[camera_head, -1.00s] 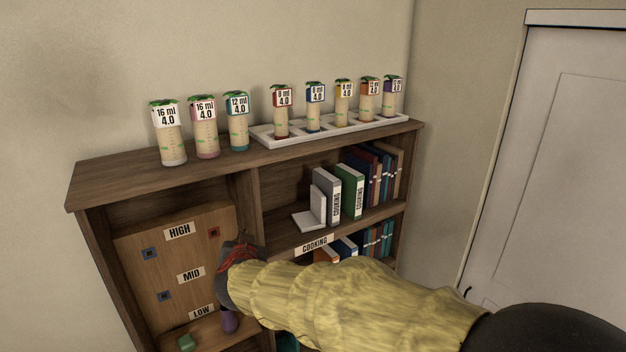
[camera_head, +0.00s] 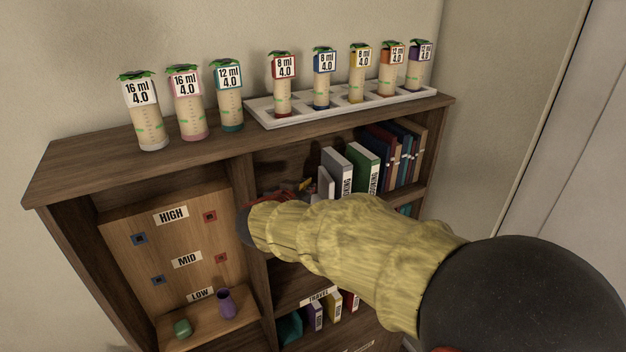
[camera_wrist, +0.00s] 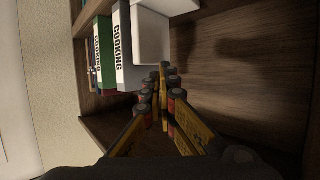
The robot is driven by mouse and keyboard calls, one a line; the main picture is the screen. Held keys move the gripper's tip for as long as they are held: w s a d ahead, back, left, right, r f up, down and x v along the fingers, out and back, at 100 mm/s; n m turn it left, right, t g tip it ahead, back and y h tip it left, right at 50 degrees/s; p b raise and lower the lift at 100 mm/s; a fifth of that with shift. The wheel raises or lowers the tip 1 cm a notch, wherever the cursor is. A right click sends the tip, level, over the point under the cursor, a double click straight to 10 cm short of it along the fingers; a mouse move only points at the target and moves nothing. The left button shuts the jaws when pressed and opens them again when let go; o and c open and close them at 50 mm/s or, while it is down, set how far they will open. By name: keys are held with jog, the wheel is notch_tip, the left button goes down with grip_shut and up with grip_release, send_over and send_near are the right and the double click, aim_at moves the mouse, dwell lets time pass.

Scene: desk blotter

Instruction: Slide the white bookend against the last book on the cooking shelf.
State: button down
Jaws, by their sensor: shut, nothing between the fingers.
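The white bookend (camera_head: 326,184) stands on the cooking shelf, left of the books, its lower part hidden by my arm. In the wrist view the bookend (camera_wrist: 150,38) is just beyond my fingertips. The nearest book is a grey-white one (camera_head: 337,170) with a COOKING spine, also in the wrist view (camera_wrist: 122,50); a green book (camera_head: 365,168) follows it. I cannot tell whether bookend and book touch. My gripper (camera_wrist: 162,76) is shut and empty, inside the shelf compartment, on the bookend's open side. In the head view my gripper (camera_head: 306,186) is mostly hidden by my sleeve.
Several labelled bottles stand on the bookcase top, some in a white tray (camera_head: 262,116). A vertical divider (camera_head: 243,185) bounds the compartment at left. Left of it is a HIGH/MID/LOW panel (camera_head: 165,235) with a purple vase (camera_head: 226,303). Travel books (camera_head: 333,307) stand below.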

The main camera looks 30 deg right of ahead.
aim_at(322, 174)
jog(key=shift+d+r+p+x, duration=0.1)
jog(key=shift+r+p+x, duration=0.2)
jog(key=shift+x, duration=1.4)
jog(key=shift+d+r+p+x, duration=0.1)
jog(key=shift+r+p+x, duration=0.15)
jog(key=shift+x, duration=1.4)
jog(key=shift+d+r+p+x, duration=0.1)
jog(key=shift+r+p+x, duration=0.2)
jog(key=shift+x, duration=1.4)
jog(key=shift+w+r, duration=0.1)
jog(key=shift+w, duration=0.1)
jog(key=shift+a, duration=0.1)
jog(key=shift+s+a+p, duration=0.3)
jog(key=shift+p, duration=0.05)
jog(key=shift+s+a+f, duration=0.2)
jog(key=shift+r, duration=0.1)
